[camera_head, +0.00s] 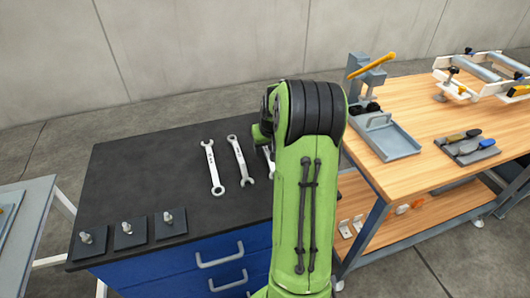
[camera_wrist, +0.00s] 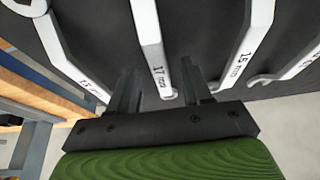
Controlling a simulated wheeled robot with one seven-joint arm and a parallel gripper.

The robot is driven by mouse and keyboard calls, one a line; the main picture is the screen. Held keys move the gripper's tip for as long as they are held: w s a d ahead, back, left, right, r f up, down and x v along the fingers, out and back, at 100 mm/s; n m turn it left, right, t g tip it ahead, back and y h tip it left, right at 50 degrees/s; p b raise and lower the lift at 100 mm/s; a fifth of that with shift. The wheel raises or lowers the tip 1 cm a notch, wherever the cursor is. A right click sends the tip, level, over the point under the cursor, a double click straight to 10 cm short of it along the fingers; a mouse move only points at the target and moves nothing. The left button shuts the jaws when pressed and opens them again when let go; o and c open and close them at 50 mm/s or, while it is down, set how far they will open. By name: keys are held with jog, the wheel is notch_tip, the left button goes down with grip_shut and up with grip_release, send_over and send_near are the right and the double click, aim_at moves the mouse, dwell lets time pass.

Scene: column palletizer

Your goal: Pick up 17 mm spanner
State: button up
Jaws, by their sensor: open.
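The 17 mm spanner (camera_wrist: 148,32) is a silver spanner with its size marked on the shaft, lying on a dark top in the wrist view. My gripper (camera_wrist: 160,78) is open, with one dark finger on each side of this spanner's shaft. I cannot tell how high the fingers are above the top. A 15 mm spanner (camera_wrist: 243,48) lies to the right. Another spanner (camera_wrist: 68,52) lies to the left, its mark hard to read. In the head view my arm hides my gripper and most of one spanner (camera_head: 269,158).
The dark bench top (camera_head: 130,180) also bears two fully visible spanners (camera_head: 213,168) (camera_head: 240,160) and several bolts on small plates (camera_head: 130,233) at the front left. A wooden bench (camera_head: 420,110) with a grey tray fixture (camera_head: 388,138) stands close on the right.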

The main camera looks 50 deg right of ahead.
grip_shut()
dwell(0.4)
